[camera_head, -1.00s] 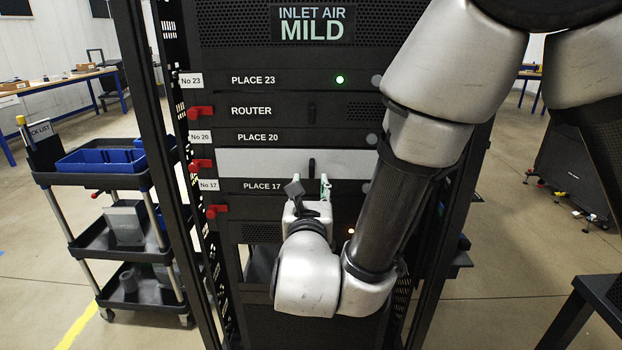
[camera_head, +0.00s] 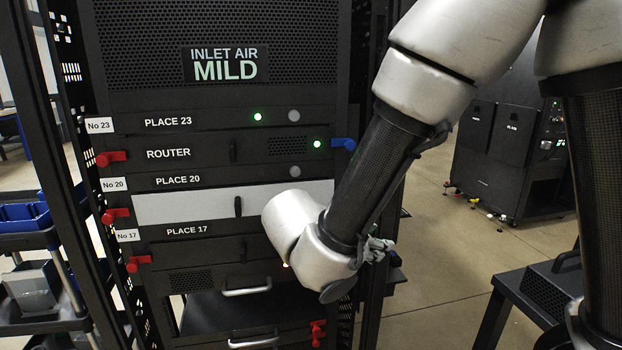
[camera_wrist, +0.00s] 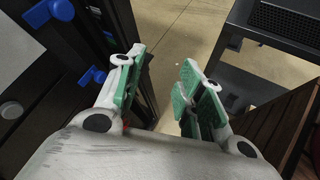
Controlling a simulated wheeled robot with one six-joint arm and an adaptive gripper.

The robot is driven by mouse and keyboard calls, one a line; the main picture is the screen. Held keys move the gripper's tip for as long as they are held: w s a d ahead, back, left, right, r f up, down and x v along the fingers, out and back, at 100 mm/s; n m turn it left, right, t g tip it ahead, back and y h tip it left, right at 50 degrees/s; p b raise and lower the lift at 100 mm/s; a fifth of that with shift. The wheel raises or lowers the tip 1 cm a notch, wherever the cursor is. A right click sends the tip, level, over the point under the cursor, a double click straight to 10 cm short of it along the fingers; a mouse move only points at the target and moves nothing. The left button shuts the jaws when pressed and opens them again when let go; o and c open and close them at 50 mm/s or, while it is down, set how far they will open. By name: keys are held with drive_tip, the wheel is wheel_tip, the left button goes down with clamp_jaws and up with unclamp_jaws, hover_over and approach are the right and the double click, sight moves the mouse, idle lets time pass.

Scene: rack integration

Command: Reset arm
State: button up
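My gripper (camera_wrist: 162,88) is open and empty in the wrist view. Its two green-padded fingers stand apart, with bare floor between and beyond them. In the head view my gripper (camera_head: 378,249) is mostly hidden behind my silver wrist, to the right of the rack front and pointing away to the right. My arm bends down in front of the rack's right side. The dark rack (camera_head: 290,75) fills the left and middle of the head view. The router (camera_head: 200,151) sits in it under PLACE 23 and shows a green light.
Red latches (camera_head: 116,215) line the rack's left side, and a blue latch (camera_head: 343,144) is beside the router. A cart (camera_head: 40,322) stands at left. A dark table (camera_head: 545,285) is at right. A black cabinet (camera_head: 505,150) stands behind, with open floor between.

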drive_tip(key=s+d+r+m+g+y, duration=0.1)
drive_tip(key=s+d+r+m+y, duration=0.1)
drive_tip(key=d+m, duration=0.5)
drive_tip(key=s+d+r+m+g+y, duration=0.1)
drive_tip(key=s+d+r+m+y, duration=0.2)
drive_tip(key=s+d+m, duration=0.4)
drive_tip(key=s+d+r+m+g+y, duration=0.2)
drive_tip(key=s+d+r+m+y, duration=0.1)
drive_tip(key=d+m, duration=0.6)
drive_tip(key=shift+s+d+r, duration=0.9)
drive_tip(key=shift+s+d, duration=0.25)
drive_tip(key=shift+s, duration=0.1)
